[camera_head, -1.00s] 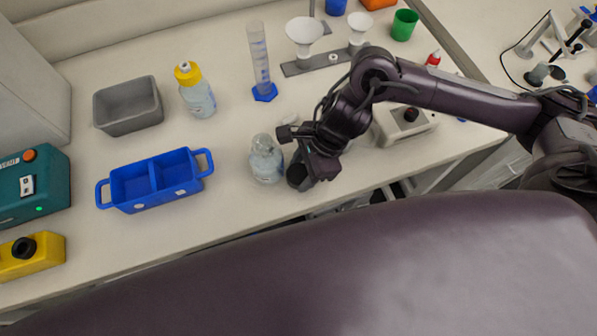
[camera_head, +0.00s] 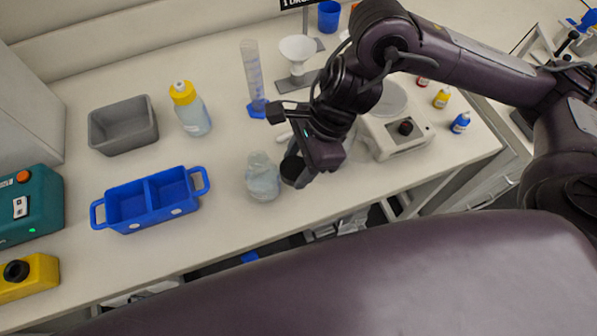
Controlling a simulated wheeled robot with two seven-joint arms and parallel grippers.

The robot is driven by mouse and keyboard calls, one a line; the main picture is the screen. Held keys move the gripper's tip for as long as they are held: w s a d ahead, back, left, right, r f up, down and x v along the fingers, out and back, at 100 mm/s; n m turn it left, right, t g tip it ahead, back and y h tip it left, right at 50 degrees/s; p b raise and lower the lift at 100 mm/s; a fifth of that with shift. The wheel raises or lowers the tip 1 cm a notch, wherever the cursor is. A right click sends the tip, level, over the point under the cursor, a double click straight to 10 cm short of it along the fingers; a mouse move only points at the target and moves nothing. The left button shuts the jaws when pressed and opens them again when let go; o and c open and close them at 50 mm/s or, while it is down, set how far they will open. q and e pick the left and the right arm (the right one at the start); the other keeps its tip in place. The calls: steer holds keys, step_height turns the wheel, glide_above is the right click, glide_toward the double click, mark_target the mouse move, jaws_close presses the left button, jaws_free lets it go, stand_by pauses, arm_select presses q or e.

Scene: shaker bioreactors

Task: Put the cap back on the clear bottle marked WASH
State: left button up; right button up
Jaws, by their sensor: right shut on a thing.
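A clear, open-topped bottle (camera_head: 262,180) stands upright on the bench in front of my right gripper; no WASH marking can be read on it from here. My right gripper (camera_head: 297,174) is just right of the bottle, pointing down, and is shut on a dark round cap (camera_head: 291,169). The cap is beside the bottle's upper part in the picture, not over its mouth. The gripper's fingers partly hide the cap. My left gripper is not in view.
A blue two-part carrier (camera_head: 150,200), a grey bin (camera_head: 123,126) and a yellow-capped bottle (camera_head: 191,110) stand to the left. A measuring cylinder (camera_head: 252,78) is behind. A white stirrer with a dark knob (camera_head: 395,135) is right. Bench in front of the bottle is clear.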

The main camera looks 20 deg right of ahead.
mark_target(298, 166)
step_height(298, 166, up, 10)
steer(key=shift+p, duration=0.4)
steer(key=shift+f, duration=0.1)
